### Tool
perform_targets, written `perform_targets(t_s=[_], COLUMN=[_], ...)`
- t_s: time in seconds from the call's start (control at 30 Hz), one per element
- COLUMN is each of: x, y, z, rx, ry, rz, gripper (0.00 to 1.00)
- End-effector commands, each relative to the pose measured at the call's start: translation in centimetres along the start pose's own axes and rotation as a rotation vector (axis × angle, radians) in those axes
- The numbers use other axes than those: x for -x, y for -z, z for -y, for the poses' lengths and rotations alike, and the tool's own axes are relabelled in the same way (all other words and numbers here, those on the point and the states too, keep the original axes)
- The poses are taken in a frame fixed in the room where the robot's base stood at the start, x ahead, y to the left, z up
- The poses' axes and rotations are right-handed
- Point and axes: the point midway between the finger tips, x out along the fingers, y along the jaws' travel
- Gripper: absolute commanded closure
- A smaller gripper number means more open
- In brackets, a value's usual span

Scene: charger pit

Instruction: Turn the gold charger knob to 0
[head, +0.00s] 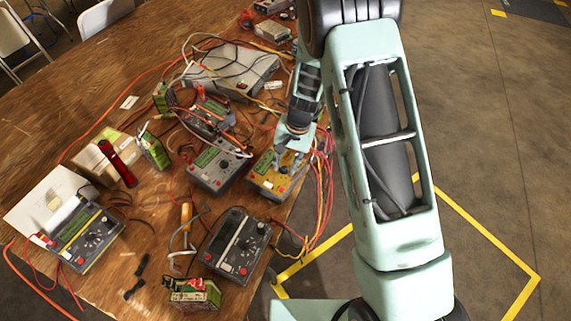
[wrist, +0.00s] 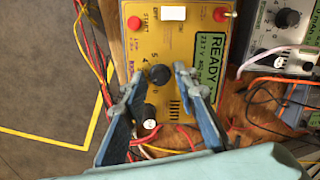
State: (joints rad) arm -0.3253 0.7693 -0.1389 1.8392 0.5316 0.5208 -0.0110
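The gold charger (wrist: 155,40) fills the middle of the wrist view, with a green READY display (wrist: 218,60). It also shows in the head view (head: 262,188) near the table's right edge. Its black knob (wrist: 160,74) has printed numbers around it; its pointer direction is too small to tell. My gripper (wrist: 157,77) is open, one blue finger on each side of the knob, apart from it as far as I can see. In the head view my gripper (head: 289,158) is over the charger and hides part of it.
A red button (wrist: 134,23), a white switch (wrist: 173,14) and a black cylindrical part (wrist: 150,116) are near the knob. A grey charger (head: 217,170) stands to the left, a dark one (head: 238,243) in front. Red and yellow cables (head: 320,190) hang at the table edge.

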Motion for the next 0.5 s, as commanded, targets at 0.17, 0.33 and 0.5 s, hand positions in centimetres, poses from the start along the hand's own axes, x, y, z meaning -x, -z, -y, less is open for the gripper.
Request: perform_targets(t_s=[0.17,0.33,0.5], x=[0.02,0.03,-0.05], y=[0.0,0.0,0.01], z=[0.0,0.0,0.01], rx=[0.0,0.0,0.016], ry=[0.0,0.0,0.0], rz=[0.0,0.0,0.0], gripper=[0.96,1.0,1.0])
